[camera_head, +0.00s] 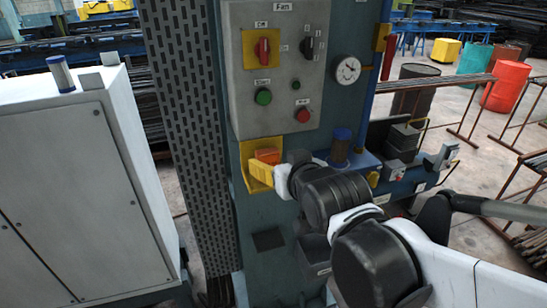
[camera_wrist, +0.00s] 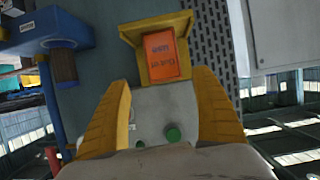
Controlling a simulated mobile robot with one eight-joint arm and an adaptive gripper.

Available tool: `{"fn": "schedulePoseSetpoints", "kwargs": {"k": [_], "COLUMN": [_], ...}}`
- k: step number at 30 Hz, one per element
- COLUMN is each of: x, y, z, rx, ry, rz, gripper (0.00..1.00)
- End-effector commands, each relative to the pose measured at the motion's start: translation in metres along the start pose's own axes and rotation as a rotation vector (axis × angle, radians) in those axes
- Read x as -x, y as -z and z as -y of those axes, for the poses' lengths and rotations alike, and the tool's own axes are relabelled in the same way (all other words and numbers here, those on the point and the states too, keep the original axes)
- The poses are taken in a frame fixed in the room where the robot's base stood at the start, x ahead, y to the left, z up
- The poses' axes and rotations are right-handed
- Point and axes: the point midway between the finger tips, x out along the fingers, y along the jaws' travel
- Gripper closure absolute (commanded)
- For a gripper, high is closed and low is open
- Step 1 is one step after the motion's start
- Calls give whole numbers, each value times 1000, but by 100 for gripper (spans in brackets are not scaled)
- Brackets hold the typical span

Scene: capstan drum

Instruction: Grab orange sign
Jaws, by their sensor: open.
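The orange sign (camera_wrist: 160,55) is a small rectangular plate with dark lettering, seated in a yellow holder (camera_wrist: 129,32) on the front of the machine. In the wrist view it appears turned and lies just beyond my gripper (camera_wrist: 163,79), whose yellow fingers are spread wide with nothing between them. In the head view the sign (camera_head: 267,156) shows partly beside my gripper (camera_head: 264,170), below the control panel. The fingers look close to the holder there. I cannot tell whether they touch it. My wrist hides part of that area.
A grey control panel (camera_head: 275,85) with knobs and buttons is above the holder. A blue-capped cylinder (camera_head: 340,147) stands on a blue ledge to the right. A white cabinet (camera_head: 75,180) stands to the left. A perforated grey panel (camera_head: 185,110) is between cabinet and machine.

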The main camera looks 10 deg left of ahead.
Motion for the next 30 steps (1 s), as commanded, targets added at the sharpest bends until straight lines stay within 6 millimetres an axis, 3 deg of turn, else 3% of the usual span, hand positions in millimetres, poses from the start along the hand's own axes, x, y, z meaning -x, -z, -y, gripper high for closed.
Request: {"fn": "schedulePoseSetpoints", "kwargs": {"k": [8, 18, 26, 27, 30], "x": [-19, -60, -63, -63, -63], "y": [0, -1, -2, -2, -2], "z": [2, 7, 7, 7, 7], "rx": [0, 0, 0, 0, 0], "ry": [0, -1, -1, -1, -1], "rz": [1, 0, 1, 1, 1], "gripper": [24, 24, 24, 29, 60]}}
